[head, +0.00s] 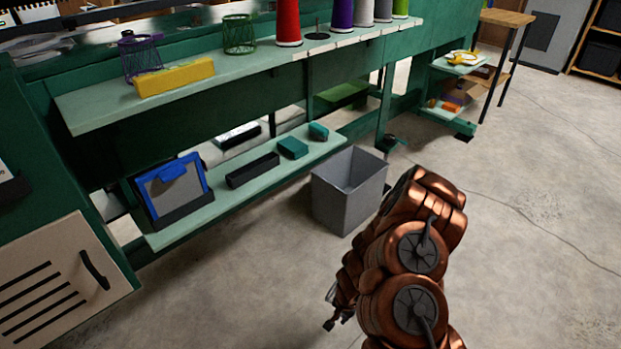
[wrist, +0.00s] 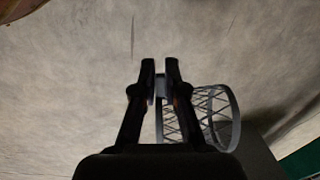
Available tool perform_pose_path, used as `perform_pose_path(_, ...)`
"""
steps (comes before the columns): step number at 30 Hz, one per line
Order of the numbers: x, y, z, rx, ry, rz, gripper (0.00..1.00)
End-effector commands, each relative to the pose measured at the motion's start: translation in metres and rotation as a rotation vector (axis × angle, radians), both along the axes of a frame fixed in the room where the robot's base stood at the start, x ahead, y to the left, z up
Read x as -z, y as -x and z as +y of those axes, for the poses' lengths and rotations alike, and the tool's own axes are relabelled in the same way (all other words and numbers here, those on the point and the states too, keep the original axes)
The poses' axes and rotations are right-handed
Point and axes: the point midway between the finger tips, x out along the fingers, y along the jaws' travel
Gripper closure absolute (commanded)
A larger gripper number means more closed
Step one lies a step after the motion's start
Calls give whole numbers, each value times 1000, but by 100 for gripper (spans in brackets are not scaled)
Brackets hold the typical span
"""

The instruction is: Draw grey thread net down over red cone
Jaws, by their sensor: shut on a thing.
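The red cone (head: 287,22) stands upright on the upper green shelf, its top cut off by the frame edge. The grey thread net (wrist: 236,112) is an open mesh cylinder in the wrist view. My gripper (wrist: 161,68) is shut on the near side of the net, whose body sticks out to the right of the fingers. In the head view my gripper (head: 341,315) is low over the floor, well below and in front of the cone. My copper arm hides most of it, and the net is hard to make out there.
Purple (head: 342,13) and grey (head: 363,12) cones stand close right of the red one, beyond a dark spindle base (head: 317,36). A green net (head: 239,34) stands to its left. A grey bin (head: 349,190) stands by the lower shelf (head: 215,212). The floor at right is clear.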

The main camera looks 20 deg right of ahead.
Motion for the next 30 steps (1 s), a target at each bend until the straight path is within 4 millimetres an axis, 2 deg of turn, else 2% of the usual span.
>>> perform_pose_path(20, -89, -46, 9, -171, 3, -7, 100)
perform_pose_path(26, -124, -59, 10, -233, 5, -5, 100)
perform_pose_path(30, -162, -74, 12, -298, 8, -8, 100)
